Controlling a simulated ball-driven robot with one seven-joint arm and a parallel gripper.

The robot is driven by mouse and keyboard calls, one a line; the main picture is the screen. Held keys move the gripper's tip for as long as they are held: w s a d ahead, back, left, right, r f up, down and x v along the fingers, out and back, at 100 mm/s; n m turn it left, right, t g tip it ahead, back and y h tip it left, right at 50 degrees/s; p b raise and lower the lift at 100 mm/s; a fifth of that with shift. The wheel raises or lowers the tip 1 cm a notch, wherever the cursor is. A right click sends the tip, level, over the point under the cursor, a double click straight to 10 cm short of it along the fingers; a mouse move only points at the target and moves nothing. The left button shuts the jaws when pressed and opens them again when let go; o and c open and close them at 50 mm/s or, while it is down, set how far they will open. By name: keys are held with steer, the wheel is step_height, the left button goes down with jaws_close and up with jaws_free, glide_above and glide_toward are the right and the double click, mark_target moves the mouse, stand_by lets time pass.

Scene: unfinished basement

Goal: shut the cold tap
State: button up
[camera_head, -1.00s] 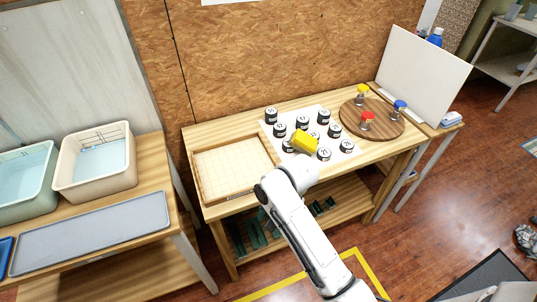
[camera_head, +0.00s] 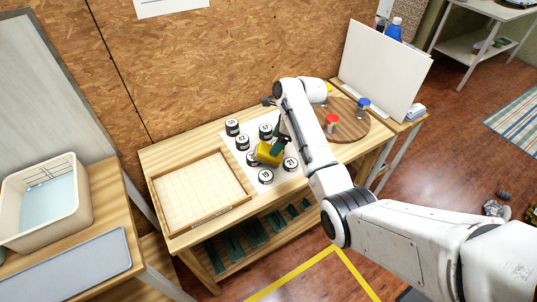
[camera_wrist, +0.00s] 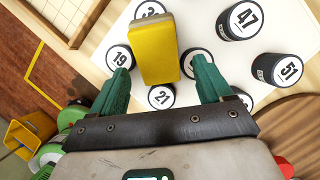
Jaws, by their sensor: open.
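No tap is visible in either current view. My gripper (camera_head: 279,146) is at the middle table, above a white sheet (camera_head: 233,148) with numbered black cylinders. In the wrist view my gripper (camera_wrist: 161,65) has its two green fingers wide apart. A yellow block (camera_wrist: 153,48) shows between them, with gaps on both sides. The block also shows in the head view (camera_head: 266,154), among the cylinders. I cannot tell its exact height. Several cylinders are hidden behind my arm.
A round board (camera_head: 345,128) at right holds red-topped (camera_head: 331,122) and blue-topped (camera_head: 363,105) jars. A shallow wooden tray (camera_head: 200,190) lies left. A beige basin (camera_head: 42,205) stands on the left table. A white panel (camera_head: 383,70) stands behind.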

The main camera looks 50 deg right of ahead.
mark_target(268, 150)
steer(key=shift+a+x, duration=0.2)
steer(key=shift+x, duration=1.3)
steer(key=shift+a+x, duration=0.2)
steer(key=shift+x, duration=1.3)
steer(key=shift+w+r, duration=0.1)
steer(key=shift+r, duration=0.05)
steer(key=c, duration=0.9)
steer(key=shift+r, duration=0.1)
